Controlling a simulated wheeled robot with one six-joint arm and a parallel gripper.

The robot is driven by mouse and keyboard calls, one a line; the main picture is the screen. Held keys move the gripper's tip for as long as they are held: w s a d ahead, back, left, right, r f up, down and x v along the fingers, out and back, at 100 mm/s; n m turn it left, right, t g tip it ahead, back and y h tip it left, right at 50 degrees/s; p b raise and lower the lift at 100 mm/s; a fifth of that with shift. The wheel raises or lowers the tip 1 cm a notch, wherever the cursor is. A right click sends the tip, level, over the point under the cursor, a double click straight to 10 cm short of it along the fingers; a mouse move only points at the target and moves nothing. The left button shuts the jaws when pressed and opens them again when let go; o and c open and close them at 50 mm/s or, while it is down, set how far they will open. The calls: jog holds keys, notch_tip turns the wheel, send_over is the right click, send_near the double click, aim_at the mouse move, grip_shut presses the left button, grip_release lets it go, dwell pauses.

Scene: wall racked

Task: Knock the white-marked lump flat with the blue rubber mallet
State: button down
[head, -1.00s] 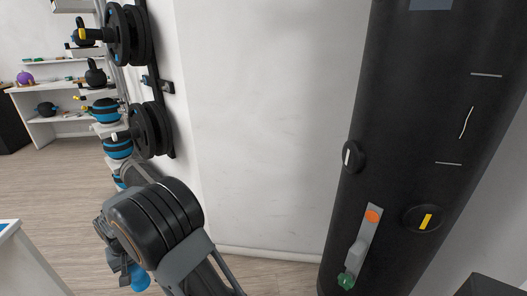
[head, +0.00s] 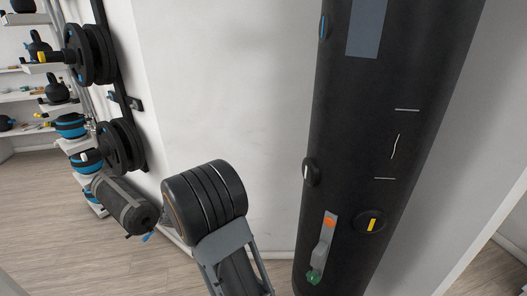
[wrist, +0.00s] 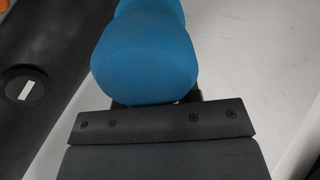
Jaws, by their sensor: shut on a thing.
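The white-marked lump (head: 312,172) is a round black knob with a white bar, standing out from the left side of the tall black column (head: 350,130). It also shows at the left of the wrist view (wrist: 24,90). My gripper (wrist: 155,102) is shut on the blue mallet (wrist: 145,62), whose rounded blue part fills the top middle of the wrist view. The lump is left of the mallet there, with a gap between them in the picture. In the head view my dark arm hides most of the gripper and mallet.
A yellow-marked lump (head: 370,222) and a grey plate (head: 325,248) with orange and green ends are lower on the column. A blue-marked lump (head: 323,27) is higher. Weight plates (head: 122,146) and a grey roll (head: 125,206) are at left. Bare wall (head: 225,90) lies between.

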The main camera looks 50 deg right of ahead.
jog(key=s+d+r+m+g+h+p, duration=0.1)
jog(key=s+d+r+g+h+p, duration=0.1)
jog(key=d+r, duration=0.4)
jog(key=s+d+r+m+g+h+p, duration=0.2)
jog(key=d+r, duration=0.5)
jog(key=r, duration=0.5)
jog(key=s+g+h+p, duration=0.1)
jog(key=s+g+p, duration=0.1)
jog(key=g+p, duration=0.1)
jog(key=shift+s+r+g+h, duration=0.2)
jog(key=shift+r+g+h, duration=0.1)
jog(key=shift+r+g, duration=0.1)
jog(key=shift+f+b, duration=0.2)
jog(key=shift+b, duration=0.3)
jog(key=b+x, duration=0.2)
jog(key=x, duration=0.3)
jog(key=shift+d+b, duration=0.1)
jog(key=shift+b, duration=0.3)
jog(key=shift+s+r, duration=0.1)
jog(key=shift+r, duration=0.05)
